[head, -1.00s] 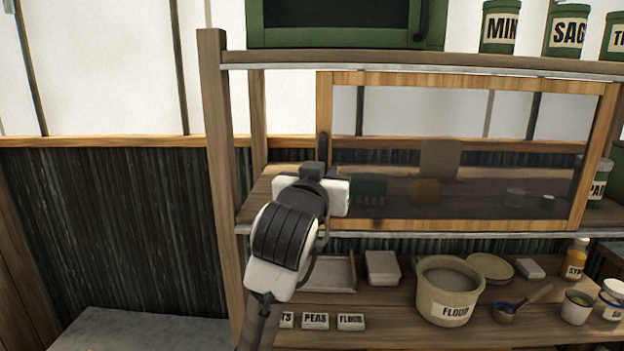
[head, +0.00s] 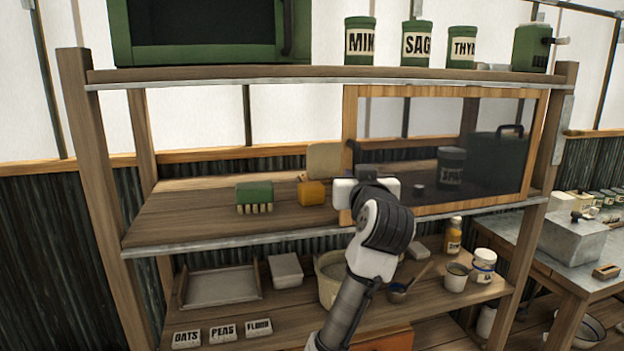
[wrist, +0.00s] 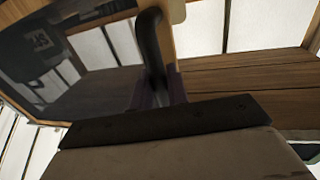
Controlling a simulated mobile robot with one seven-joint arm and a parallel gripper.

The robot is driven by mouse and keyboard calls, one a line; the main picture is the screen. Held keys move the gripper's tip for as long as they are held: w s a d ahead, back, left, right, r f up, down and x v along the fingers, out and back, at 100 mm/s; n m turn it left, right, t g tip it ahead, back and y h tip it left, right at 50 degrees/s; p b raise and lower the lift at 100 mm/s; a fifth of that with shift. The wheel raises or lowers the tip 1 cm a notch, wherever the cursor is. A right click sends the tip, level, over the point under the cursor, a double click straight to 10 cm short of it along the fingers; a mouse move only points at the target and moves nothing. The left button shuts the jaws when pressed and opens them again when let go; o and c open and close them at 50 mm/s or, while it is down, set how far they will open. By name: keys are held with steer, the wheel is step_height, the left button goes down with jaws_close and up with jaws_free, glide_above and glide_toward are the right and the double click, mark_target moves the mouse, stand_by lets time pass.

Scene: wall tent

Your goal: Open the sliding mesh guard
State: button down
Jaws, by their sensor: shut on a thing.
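The sliding mesh guard (head: 450,92) is a wooden frame with a dark see-through panel. It stands across the right part of the middle shelf in the head view. Its dark upright handle (head: 350,158) is on the left frame bar, partly hidden by my gripper. My gripper (head: 358,178) is at that bar, shut on the handle. In the wrist view the handle (wrist: 152,45) rises from between the fingers (wrist: 158,90). The left part of the middle shelf (head: 185,222) is uncovered.
A green brush (head: 254,195) and an orange block (head: 311,193) sit in the uncovered part. A dark labelled canister (head: 451,167) shows behind the panel. A flour crock (head: 330,290) stands below, partly behind my arm. A metal-topped table (head: 555,245) is at the right.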

steer(key=w+d, duration=0.1)
steer(key=d, duration=0.4)
steer(key=shift+w+d, duration=0.3)
steer(key=shift+d, duration=0.1)
steer(key=c, duration=1.5)
jaws_free()
steer(key=shift+o, duration=0.2)
steer(key=s+d+b, duration=0.1)
steer(key=s+b, duration=0.3)
steer(key=s, duration=0.9)
steer(key=shift+s, duration=0.4)
